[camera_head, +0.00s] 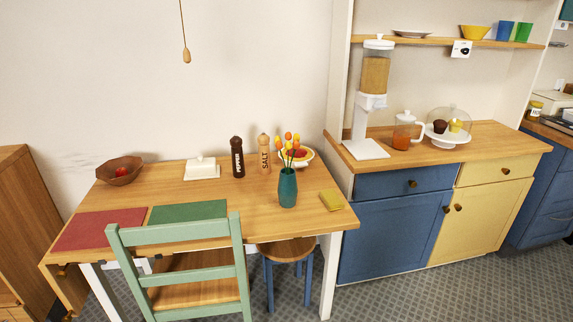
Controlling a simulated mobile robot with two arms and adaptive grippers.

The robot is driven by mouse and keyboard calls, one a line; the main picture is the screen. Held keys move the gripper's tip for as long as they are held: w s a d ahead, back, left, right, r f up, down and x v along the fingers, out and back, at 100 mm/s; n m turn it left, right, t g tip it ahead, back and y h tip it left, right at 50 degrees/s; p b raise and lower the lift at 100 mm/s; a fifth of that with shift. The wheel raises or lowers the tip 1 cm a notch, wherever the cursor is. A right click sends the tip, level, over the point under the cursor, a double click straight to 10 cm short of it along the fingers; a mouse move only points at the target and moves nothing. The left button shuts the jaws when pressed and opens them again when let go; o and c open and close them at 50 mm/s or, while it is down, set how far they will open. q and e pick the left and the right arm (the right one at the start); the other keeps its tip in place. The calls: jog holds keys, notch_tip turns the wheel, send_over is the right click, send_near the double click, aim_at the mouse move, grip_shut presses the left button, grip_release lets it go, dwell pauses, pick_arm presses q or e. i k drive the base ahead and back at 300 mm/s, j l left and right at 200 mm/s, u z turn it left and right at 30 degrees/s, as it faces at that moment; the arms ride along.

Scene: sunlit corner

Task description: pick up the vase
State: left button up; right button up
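The vase (287,189) is teal and stands upright on the wooden table (170,191), toward its right side. Orange and yellow flowers (289,146) on thin stems rise from its mouth. A bowl stands just behind the stems, partly hidden by them. Neither of my grippers shows in the head view, and nothing touches the vase.
A yellow sponge-like block (331,200) lies right of the vase. Salt (264,153) and pepper (237,157) mills stand behind left. A green chair (180,238) and a stool (288,250) are at the table's front. A blue cabinet (392,232) stands right.

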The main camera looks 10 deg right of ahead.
aim_at(288, 187)
jog(key=i, duration=1)
jog(key=j+u, duration=0.05)
